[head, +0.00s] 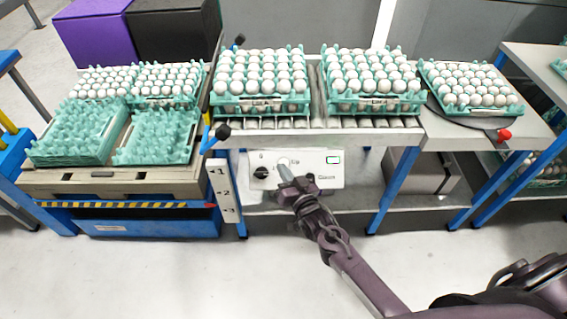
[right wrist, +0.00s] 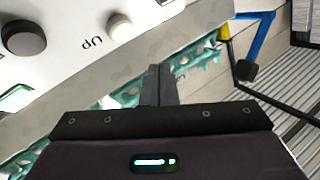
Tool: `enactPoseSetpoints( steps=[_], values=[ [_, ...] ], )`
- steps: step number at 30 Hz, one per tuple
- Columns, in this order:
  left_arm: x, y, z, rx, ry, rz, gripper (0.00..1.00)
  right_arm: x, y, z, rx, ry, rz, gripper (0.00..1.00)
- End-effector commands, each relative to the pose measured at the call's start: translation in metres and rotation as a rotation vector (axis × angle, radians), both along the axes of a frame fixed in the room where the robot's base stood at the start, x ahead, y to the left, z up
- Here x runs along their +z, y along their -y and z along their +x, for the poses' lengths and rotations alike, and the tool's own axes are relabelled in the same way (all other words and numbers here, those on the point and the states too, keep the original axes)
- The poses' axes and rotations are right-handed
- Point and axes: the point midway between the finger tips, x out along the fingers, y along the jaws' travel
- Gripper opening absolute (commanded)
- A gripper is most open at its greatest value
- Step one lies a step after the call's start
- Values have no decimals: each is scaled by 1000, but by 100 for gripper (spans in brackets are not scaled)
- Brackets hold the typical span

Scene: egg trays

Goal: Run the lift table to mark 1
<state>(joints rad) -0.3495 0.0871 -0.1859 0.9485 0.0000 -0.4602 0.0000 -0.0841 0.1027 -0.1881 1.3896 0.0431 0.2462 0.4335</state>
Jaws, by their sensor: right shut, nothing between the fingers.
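The lift table (head: 130,224) stands at the left with a blue base and a hazard-striped edge. It bears a pallet (head: 120,181) with egg trays. A white mark board (head: 222,188) reads 1, 2, 3 from the top; a small red tip on the striped edge is beside the 3. My right gripper (head: 286,172) is shut and empty in front of the panel. In the right wrist view its fingertips (right wrist: 158,72) appear apart from the white button. My left gripper is not in view.
Full egg trays (head: 262,84) stand on the roller conveyor right of the lift table. Another full tray (head: 470,86) sits on a turntable with a red knob (head: 504,135). Green empty trays (head: 158,137) lie on the pallet's front. Black-tipped levers flank the conveyor's left end. The front floor is clear.

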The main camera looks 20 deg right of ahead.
Motion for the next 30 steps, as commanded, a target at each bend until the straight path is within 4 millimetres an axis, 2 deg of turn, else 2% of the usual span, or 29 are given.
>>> enactPoseSetpoints(
  steps=[9, 14, 23, 30],
  values=[
    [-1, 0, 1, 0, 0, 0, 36, 0, 1, 0, 1, -1, 12, 0],
    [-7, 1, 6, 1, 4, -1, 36, 1, 4, 1, 3, -18, 122, 0],
    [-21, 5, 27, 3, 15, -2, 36, 14, 12, -4, 4, -105, 608, 0],
    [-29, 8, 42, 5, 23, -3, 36, 23, 7, -15, 0, -198, 1038, 0]
  ],
)
